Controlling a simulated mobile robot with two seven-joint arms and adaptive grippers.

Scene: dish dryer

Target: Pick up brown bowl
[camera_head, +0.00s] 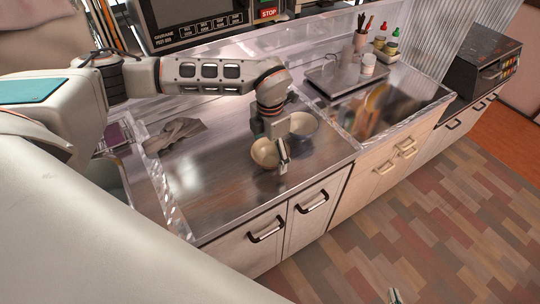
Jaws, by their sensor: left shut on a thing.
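A tan-brown bowl (263,153) is on or just above the steel counter in the middle of the view. My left gripper (283,158) reaches down at the bowl's right side and is shut on its rim; the gripper hides part of the bowl. I cannot tell whether the bowl touches the counter. Only a small tip of what looks like my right gripper (394,296) shows at the bottom edge, over the floor; its jaws cannot be made out.
A crumpled grey cloth (175,134) lies to the left. A scale-like tray (336,77) with jars stands on the counter at the back right. The front of the steel counter (225,205) is clear.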

